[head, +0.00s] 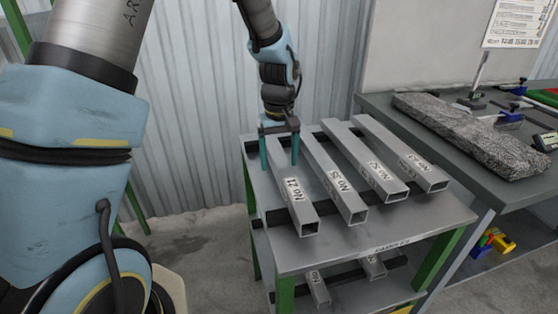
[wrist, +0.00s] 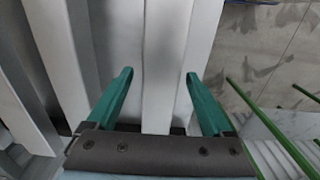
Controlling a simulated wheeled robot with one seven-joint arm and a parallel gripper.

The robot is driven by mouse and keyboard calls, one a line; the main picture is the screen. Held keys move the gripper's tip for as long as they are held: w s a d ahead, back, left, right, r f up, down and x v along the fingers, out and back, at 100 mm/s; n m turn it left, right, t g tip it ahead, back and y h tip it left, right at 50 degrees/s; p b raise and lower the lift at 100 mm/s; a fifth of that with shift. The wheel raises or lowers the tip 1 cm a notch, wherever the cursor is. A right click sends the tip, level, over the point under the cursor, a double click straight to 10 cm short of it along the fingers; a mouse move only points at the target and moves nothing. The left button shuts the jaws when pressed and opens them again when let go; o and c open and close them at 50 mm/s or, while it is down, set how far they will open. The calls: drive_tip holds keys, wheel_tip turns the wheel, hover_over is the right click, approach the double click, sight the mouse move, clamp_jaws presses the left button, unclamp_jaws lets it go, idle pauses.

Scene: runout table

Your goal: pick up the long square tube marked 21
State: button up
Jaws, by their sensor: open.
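The long square tube marked 21 (head: 292,194) is grey metal and lies leftmost of several tubes on the table, its open end and label toward the head camera. My gripper (head: 279,167) is open over its far part, pointing down, with one teal finger on each side of it in the picture. In the wrist view the tube (wrist: 166,60) runs between the fingers of my gripper (wrist: 159,76), nearer the right finger. It is not gripped. How far the fingertips reach down beside it is hard to tell.
The tube marked 35 (head: 338,180) lies close on the right, with two more tubes beyond it. The runout table (head: 415,225) has a lower shelf with short tubes (head: 318,288). A workbench (head: 500,185) with a rough slab (head: 470,138) stands right. Corrugated wall (head: 200,100) is behind.

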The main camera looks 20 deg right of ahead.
clamp_jaws()
idle(0.6)
idle(0.3)
